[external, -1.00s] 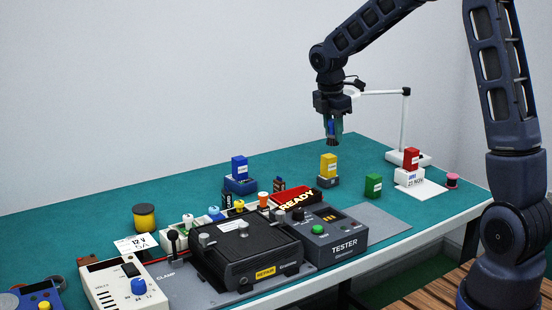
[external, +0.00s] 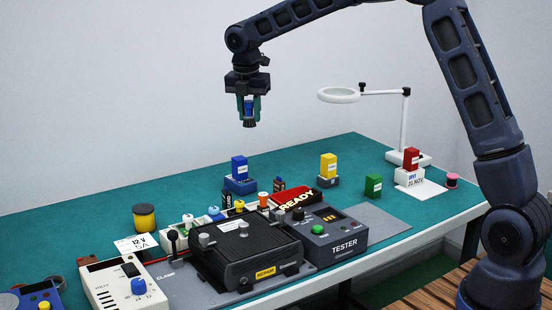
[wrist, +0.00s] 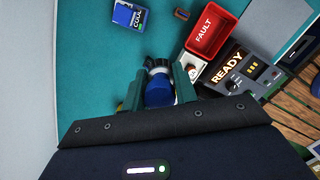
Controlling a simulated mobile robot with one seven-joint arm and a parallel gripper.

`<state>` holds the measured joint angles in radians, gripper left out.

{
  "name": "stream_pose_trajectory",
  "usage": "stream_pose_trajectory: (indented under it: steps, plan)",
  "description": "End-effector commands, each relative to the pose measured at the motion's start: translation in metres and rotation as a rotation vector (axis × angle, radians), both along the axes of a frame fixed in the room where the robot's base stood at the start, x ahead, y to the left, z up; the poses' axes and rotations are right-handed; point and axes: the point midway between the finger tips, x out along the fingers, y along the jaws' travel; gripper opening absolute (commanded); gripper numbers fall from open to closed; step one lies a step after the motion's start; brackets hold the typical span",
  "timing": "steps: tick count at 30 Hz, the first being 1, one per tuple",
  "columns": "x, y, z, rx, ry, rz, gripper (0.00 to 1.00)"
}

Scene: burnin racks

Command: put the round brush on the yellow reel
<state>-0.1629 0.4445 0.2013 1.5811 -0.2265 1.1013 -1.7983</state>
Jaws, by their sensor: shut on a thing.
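My gripper (external: 248,108) is shut on the round brush (external: 249,122), which has a blue handle and dark bristles pointing down. It holds the brush high above the back of the green bench, over the blue block. In the wrist view the blue top of the brush (wrist: 158,92) sits between the green fingers of my gripper (wrist: 159,88). The yellow reel (external: 145,217), a yellow spool with dark flanges, stands on the bench at the left, below and to the left of my gripper.
A black clamp box (external: 245,252) and a tester (external: 335,238) fill the front. Blue (external: 240,167), yellow (external: 328,165), green (external: 373,185) and red (external: 411,158) blocks stand behind and right. A ring lamp (external: 340,95) rises at right. Bench around the reel's back is clear.

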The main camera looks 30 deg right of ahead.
Motion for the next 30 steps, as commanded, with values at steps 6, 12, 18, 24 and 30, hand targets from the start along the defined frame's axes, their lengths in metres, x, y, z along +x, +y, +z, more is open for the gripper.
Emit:
stream_pose_trajectory:
  steps: [6,12,18,24,30]
  plan:
    - [0.026,0.096,0.011,0.002,0.0,0.273,0.06]
    - [0.036,0.183,0.019,0.003,0.0,0.52,0.06]
    - [0.034,0.26,0.026,0.005,-0.001,0.737,0.06]
    - [0.03,0.303,0.029,0.004,-0.003,0.866,0.06]
    - [0.028,0.315,0.018,0.004,-0.002,0.903,0.06]
